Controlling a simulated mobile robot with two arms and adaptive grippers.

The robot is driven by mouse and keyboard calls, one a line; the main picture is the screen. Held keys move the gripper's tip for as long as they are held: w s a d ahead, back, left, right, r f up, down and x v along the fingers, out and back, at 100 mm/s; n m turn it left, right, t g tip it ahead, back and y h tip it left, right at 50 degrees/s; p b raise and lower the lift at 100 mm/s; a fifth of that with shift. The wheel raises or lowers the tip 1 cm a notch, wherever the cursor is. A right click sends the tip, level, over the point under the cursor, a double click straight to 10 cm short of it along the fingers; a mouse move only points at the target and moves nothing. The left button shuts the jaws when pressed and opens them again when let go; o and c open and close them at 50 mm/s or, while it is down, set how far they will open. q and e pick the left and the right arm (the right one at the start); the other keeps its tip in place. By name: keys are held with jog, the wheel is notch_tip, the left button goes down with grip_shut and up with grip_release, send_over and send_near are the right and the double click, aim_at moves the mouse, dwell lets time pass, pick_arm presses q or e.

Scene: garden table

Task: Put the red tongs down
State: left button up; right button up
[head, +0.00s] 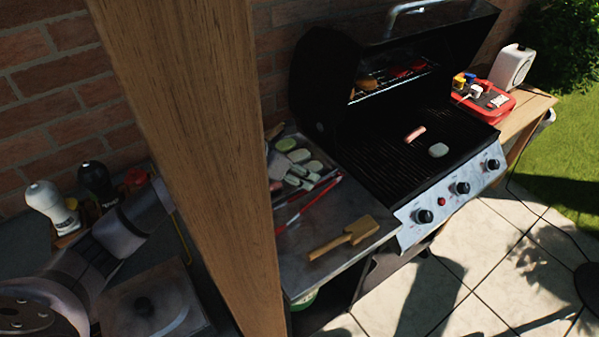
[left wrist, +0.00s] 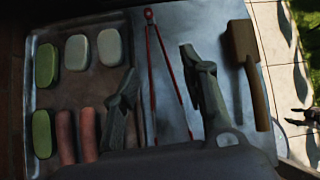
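The red tongs (head: 312,203) lie on the grey side shelf (head: 330,263) left of the grill, partly hidden by the wooden post. In the left wrist view the tongs (left wrist: 169,62) have their two arms spread in a narrow V. My left gripper (left wrist: 160,72) is open, with a finger on each side of the tongs and neither clearly touching them. In the head view the post hides much of my left arm and gripper. My right gripper is not clearly visible in either view.
A tray (left wrist: 92,85) with pale and green slices and sausages lies beside the tongs. A wooden tool (head: 345,238) lies on the other side, near the shelf edge. The open grill (head: 385,165) stands to the right. A thick wooden post (head: 205,150) blocks part of the head view.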

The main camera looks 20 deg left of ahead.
pick_arm(q)
jog(key=shift+o, duration=0.2)
jog(key=b+v, duration=0.2)
jog(key=v, duration=1.1)
jog(key=shift+w+d+r, duration=0.25)
jog(key=shift+r, duration=0.1)
dwell(0.8)
